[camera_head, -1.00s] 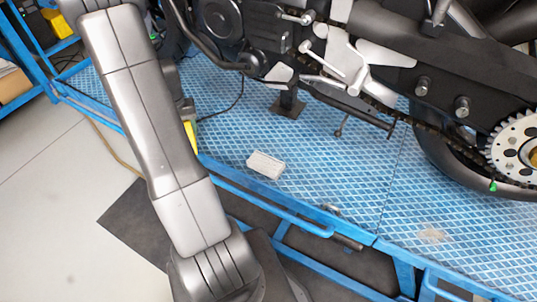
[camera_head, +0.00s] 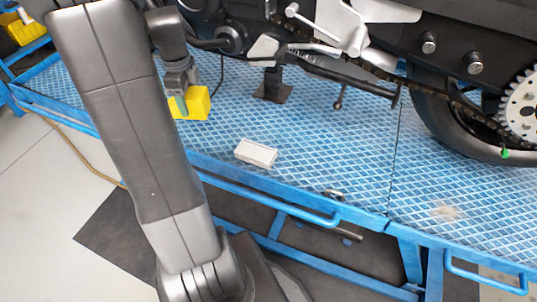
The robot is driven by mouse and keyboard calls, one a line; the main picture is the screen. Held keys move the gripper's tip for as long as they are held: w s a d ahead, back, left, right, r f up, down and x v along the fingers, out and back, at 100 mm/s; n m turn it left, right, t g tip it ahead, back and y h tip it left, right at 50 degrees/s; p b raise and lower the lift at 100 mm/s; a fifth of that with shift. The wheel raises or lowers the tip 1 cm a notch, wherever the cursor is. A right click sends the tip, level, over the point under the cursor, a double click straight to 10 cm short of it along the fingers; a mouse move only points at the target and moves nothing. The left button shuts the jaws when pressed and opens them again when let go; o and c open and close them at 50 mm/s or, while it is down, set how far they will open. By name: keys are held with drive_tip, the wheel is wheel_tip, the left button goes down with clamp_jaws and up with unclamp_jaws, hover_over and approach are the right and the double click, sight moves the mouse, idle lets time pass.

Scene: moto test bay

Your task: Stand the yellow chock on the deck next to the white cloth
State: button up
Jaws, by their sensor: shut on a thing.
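The yellow chock (camera_head: 195,103) shows in the head view just right of my arm, over the blue deck (camera_head: 310,170). My gripper (camera_head: 180,94) is shut on it from above. One finger shows against the chock's near side; the other is hidden. I cannot tell whether the chock's underside touches the deck. The white cloth (camera_head: 256,153), a small pale folded block, lies flat on the deck near its front edge. The chock is apart from it, to its upper left, with bare deck between them.
The motorcycle (camera_head: 385,55) stands over the back of the deck, its side stand and a black support foot (camera_head: 271,86) behind the cloth. A blue rail (camera_head: 270,205) runs along the deck's front edge. Deck right of the cloth is clear. A yellow bin (camera_head: 25,31) is far left.

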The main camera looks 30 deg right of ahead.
sight(192, 93)
drive_tip(key=m, duration=0.1)
drive_tip(key=d+m, duration=0.1)
drive_tip(key=s+m+b, duration=0.1)
drive_tip(key=shift+s+d+r+m, duration=0.1)
drive_tip(key=shift+d+r+m, duration=0.15)
drive_tip(key=shift+r+m, duration=0.05)
drive_tip(key=shift+f, duration=0.1)
wheel_tip(192, 93, down, 10)
drive_tip(key=shift+r+b, duration=0.1)
drive_tip(key=shift+b, duration=0.65)
drive_tip(key=o, duration=1.3)
drive_tip(key=shift+c, duration=0.2)
wheel_tip(192, 93, up, 12)
drive_tip(key=shift+p, duration=1)
